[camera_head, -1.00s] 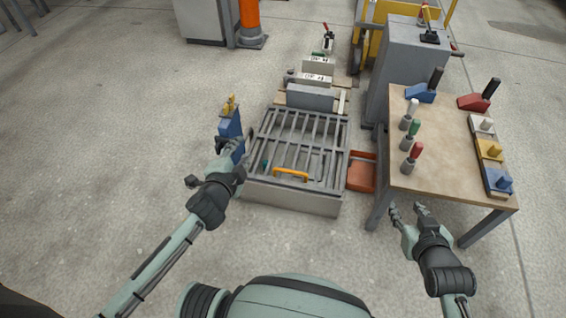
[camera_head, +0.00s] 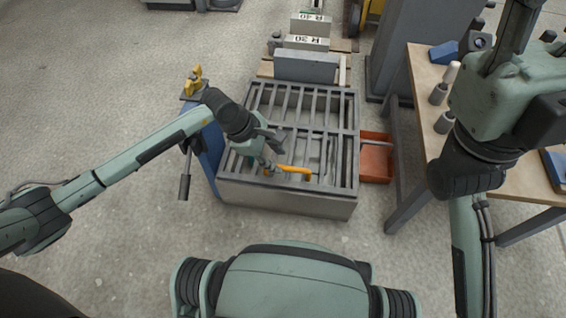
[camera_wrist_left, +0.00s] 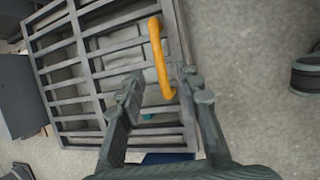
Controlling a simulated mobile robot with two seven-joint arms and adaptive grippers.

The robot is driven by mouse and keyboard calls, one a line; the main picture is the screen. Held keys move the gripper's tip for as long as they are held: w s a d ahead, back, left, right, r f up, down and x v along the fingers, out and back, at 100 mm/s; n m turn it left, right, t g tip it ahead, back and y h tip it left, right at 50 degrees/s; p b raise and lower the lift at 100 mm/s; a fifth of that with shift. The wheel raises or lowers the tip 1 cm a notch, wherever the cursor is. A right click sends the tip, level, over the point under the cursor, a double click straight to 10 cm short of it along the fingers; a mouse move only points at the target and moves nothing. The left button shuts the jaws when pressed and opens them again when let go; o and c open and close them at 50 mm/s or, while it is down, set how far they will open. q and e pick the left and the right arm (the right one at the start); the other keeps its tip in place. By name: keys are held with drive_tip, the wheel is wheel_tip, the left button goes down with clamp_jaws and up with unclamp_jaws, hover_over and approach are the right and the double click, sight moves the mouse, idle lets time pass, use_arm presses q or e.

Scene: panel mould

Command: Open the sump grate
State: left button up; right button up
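The grey barred sump grate (camera_head: 320,129) lies flat on its grey box (camera_head: 285,200) in the head view. Its orange handle (camera_head: 295,170) is near the front edge. My left gripper (camera_head: 274,154) is over the front of the grate, at the handle's left end. In the left wrist view the grate (camera_wrist_left: 84,52) fills the upper left. There my left gripper (camera_wrist_left: 164,84) has its fingers apart, with the near end of the handle (camera_wrist_left: 158,55) showing between the fingertips and no clear contact. My right gripper (camera_head: 514,28) is raised at the upper right, cut off by the frame edge.
A blue stand (camera_head: 208,150) with a yellow top is left of the box. An orange tray (camera_head: 376,160) lies right of it. A wooden table (camera_head: 428,72) with several tools is at the right. Blocks (camera_head: 305,66) stand behind the grate. Floor in front is clear.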

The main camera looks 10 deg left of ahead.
sight(287, 168)
use_arm(q)
drive_tip(key=b+x, duration=0.1)
drive_tip(key=x, duration=0.4)
drive_tip(key=shift+d+f, duration=0.1)
clamp_jaws()
drive_tip(key=shift+w, duration=0.1)
